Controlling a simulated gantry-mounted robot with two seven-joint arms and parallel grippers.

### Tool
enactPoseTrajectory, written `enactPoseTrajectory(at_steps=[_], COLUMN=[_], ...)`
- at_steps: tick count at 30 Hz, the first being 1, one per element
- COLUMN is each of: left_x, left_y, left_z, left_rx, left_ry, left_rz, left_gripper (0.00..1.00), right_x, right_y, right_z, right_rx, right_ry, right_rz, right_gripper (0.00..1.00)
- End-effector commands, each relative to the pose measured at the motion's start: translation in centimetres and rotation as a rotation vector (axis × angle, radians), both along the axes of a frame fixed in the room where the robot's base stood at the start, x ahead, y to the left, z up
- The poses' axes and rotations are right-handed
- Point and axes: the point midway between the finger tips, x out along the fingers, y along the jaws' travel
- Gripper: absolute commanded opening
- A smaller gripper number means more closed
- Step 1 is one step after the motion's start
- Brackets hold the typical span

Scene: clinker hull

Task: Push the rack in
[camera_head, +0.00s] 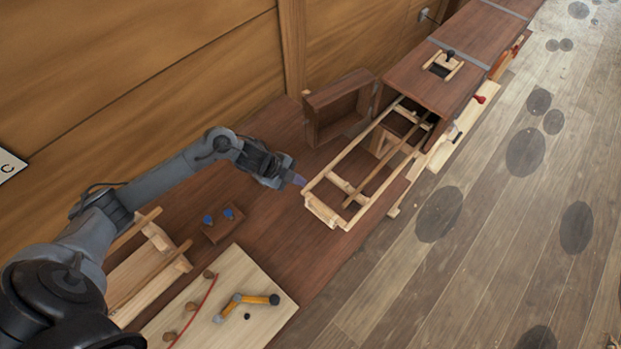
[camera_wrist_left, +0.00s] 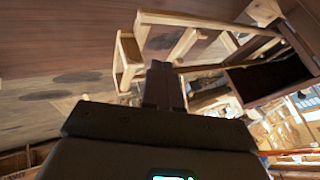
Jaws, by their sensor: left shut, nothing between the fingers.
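The rack (camera_head: 347,187) is a light wooden frame with rails and crossbars. It sticks out of the open end of a long dark wooden box (camera_head: 432,88). Its front crossbar (camera_head: 326,212) is at the near end. My left gripper (camera_head: 299,180) is shut and empty, just left of the rack's near left corner; I cannot tell if it touches. In the left wrist view the shut fingers (camera_wrist_left: 163,85) point toward the rack (camera_wrist_left: 185,42), with the dark box opening (camera_wrist_left: 270,77) behind to the right. My right gripper is not in view.
An open dark door (camera_head: 338,105) stands left of the box mouth. A small block with blue parts (camera_head: 222,224), a light board (camera_head: 226,303) with an orange handle and a wooden cradle (camera_head: 150,262) lie at the near left. Plank floor is at right.

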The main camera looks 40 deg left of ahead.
Motion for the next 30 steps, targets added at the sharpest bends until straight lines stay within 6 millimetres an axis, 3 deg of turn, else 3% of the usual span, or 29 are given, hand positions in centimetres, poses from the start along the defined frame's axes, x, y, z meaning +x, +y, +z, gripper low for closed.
enactPoseTrajectory(at_steps=[17,21,30], left_x=[4.1,6.1,7.9], left_y=[-4.2,-4.2,-4.3], left_z=[-7.8,-7.4,-7.6], left_rx=[-0.001,0.000,0.000], left_ry=[0.002,-0.002,0.000], left_rz=[0.000,0.001,-0.001], left_gripper=[0.00,0.00,0.00], right_x=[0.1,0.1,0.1], right_y=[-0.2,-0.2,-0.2], right_z=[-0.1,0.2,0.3], right_rx=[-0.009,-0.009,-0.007], right_ry=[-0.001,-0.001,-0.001], right_rz=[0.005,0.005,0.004], right_gripper=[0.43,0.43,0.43])
